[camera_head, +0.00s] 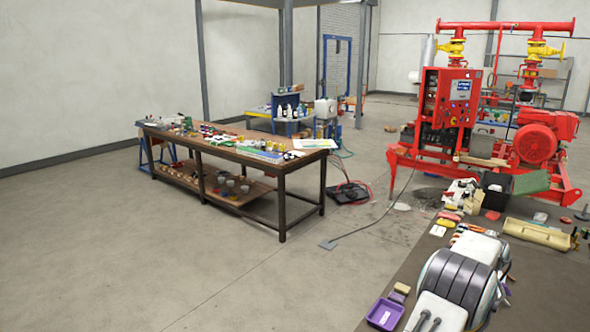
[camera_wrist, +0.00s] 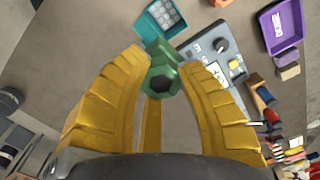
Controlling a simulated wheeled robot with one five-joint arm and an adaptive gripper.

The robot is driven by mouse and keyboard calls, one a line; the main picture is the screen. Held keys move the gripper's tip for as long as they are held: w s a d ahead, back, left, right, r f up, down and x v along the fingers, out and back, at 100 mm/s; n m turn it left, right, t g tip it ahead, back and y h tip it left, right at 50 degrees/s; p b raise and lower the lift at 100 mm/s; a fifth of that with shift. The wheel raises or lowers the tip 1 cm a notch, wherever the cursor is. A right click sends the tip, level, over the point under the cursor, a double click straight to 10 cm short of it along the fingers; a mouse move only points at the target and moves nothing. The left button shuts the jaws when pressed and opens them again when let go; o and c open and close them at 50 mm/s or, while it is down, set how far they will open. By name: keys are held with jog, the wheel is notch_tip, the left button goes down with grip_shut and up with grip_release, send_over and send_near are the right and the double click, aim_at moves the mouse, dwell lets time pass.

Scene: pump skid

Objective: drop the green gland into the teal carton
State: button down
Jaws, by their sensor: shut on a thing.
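In the wrist view my gripper (camera_wrist: 165,82) has yellow fingers closed on the green gland (camera_wrist: 162,76), a hexagonal piece with a dark opening facing the camera. The gland sits at the fingertips. The teal carton (camera_wrist: 164,17) is at the top of the wrist view, just beyond the gland; it is open and shows a pale gridded inside. The gland overlaps the carton's near edge in the picture; I cannot tell the height between them. In the head view my arm covers part of the near bench, and neither gland nor carton can be made out there.
A grey control box with a joystick (camera_wrist: 213,54) stands right of the gland. A purple tray (camera_wrist: 282,27) lies beyond it, also in the head view (camera_head: 385,314). Small blocks and tools line the right side. Bare bench top (camera_wrist: 95,25) lies left of the carton.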

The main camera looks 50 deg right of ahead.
jog(key=shift+w+a, duration=0.1)
jog(key=shift+a, duration=0.5)
jog(key=shift+a+f+m, duration=0.1)
jog(key=shift+f+m, duration=0.05)
jog(key=shift+m, duration=0.25)
jog(key=shift+f, duration=1.85)
jog(key=shift+f+b, duration=0.7)
jog(key=shift+f, duration=0.25)
jog(key=c, duration=0.9)
grip_release()
jog(key=shift+o, duration=0.2)
